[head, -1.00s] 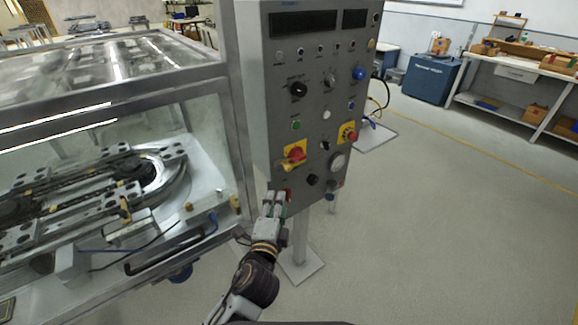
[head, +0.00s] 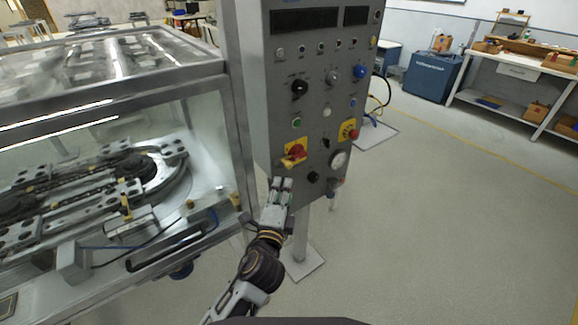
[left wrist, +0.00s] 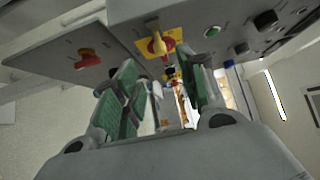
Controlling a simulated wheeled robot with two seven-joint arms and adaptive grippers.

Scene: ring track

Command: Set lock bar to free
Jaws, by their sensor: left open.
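A grey control panel (head: 318,95) stands on a post. It carries a red handle on a yellow plate (head: 295,152), which shows in the left wrist view (left wrist: 158,45). I cannot tell which control is the lock bar, as the labels are too small to read. My left gripper (head: 282,183) is open and empty, just below the yellow plate. Its green-padded fingers (left wrist: 160,95) point toward the panel, with a gap between them.
A second red knob on a yellow plate (head: 349,130) and a green button (head: 296,122) are on the panel. A glass-walled machine enclosure (head: 110,115) stands close at the left. Floor at the right is clear, up to a workbench (head: 520,75) and a blue cabinet (head: 432,77).

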